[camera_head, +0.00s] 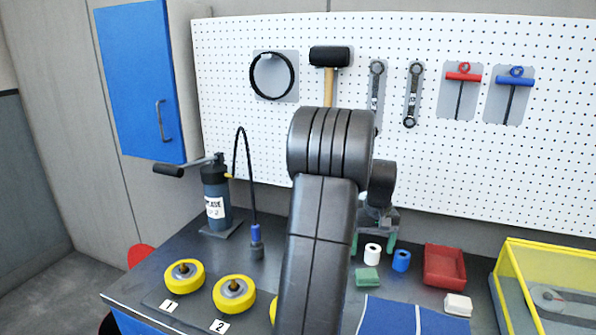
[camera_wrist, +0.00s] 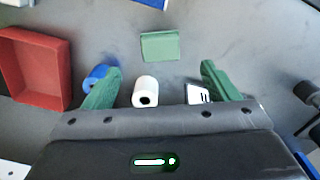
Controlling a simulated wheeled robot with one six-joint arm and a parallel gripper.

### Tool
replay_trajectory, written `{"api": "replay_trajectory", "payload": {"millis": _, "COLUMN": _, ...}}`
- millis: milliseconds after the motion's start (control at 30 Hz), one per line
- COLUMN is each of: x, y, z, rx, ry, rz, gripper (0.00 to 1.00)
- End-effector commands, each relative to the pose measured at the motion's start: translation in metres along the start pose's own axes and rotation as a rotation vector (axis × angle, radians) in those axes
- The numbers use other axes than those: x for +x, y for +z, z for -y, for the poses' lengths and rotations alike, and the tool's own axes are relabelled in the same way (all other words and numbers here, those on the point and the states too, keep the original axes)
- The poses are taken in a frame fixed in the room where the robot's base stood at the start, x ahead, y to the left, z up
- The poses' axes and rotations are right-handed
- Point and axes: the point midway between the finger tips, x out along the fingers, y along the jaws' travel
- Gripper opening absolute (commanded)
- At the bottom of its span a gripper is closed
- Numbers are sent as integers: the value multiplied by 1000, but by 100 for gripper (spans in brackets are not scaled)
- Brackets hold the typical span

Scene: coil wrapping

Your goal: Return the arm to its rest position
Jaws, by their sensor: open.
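My arm (camera_head: 318,240) rises through the middle of the head view and bends toward the pegboard. My gripper (camera_wrist: 158,82) shows its two green fingers spread wide in the wrist view, with nothing held. In the head view, green finger parts also show beyond the arm, above the bench. A white roll (camera_wrist: 145,91) appears between the fingers in the wrist view and stands on the bench in the head view (camera_head: 372,254). A blue roll (camera_wrist: 97,76) is partly hidden behind the left finger. A green block (camera_wrist: 160,46) lies beyond the fingertips.
A red tray (camera_head: 444,266), a white block (camera_head: 458,304) and a yellow-framed case (camera_head: 508,262) are at the right. A grease pump (camera_head: 216,197) and yellow wheels (camera_head: 234,294) are at the left. The pegboard (camera_head: 222,110) with hanging tools stands behind my arm.

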Motion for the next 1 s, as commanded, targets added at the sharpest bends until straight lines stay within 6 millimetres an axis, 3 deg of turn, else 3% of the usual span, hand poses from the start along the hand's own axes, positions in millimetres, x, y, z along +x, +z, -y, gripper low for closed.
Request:
{"api": "replay_trajectory", "payload": {"millis": 467, "x": 96, "y": 1, "z": 0, "rx": 0, "ry": -1, "rz": 3, "gripper": 81}}
{"api": "replay_trajectory", "payload": {"millis": 700, "x": 62, "y": -1, "z": 0, "rx": 0, "ry": 1, "rz": -3, "gripper": 81}}
{"api": "replay_trajectory", "payload": {"millis": 1000, "x": 54, "y": 0, "z": 0, "rx": 0, "ry": 0, "rz": -1, "gripper": 81}}
